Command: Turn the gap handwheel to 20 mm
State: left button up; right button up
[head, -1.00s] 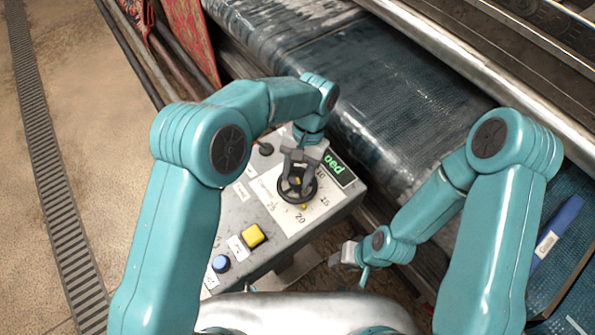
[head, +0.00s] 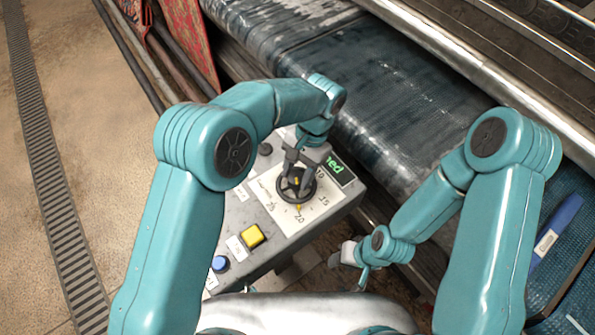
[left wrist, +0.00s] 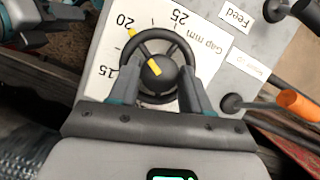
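The black gap handwheel (head: 311,190) sits on a white dial plate (head: 270,190) on the grey control box. Its yellow rim pointer points at about the 20 mark in the head view. In the left wrist view the handwheel (left wrist: 178,47) shows the pointer by the 20, with 15 and 25 on either side. My left gripper (head: 297,172) is over the wheel from above. In the left wrist view its two fingers (left wrist: 157,92) press against opposite sides of the rim. My right gripper (head: 347,254) hangs to the right of the box; its fingers are mostly hidden.
The control box also has a yellow button (head: 252,236), a blue button (head: 220,263) and a partly hidden green-lit display (head: 337,169). An orange-handled lever (left wrist: 298,103) shows in the wrist view. A dark wet belt (head: 385,110) lies behind the box.

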pick_arm(q)
jog(key=shift+o, duration=1.1)
jog(key=p+v, duration=1.2)
jog(key=v, duration=0.4)
jog(key=shift+w+d+r, duration=0.1)
jog(key=shift+w, duration=0.05)
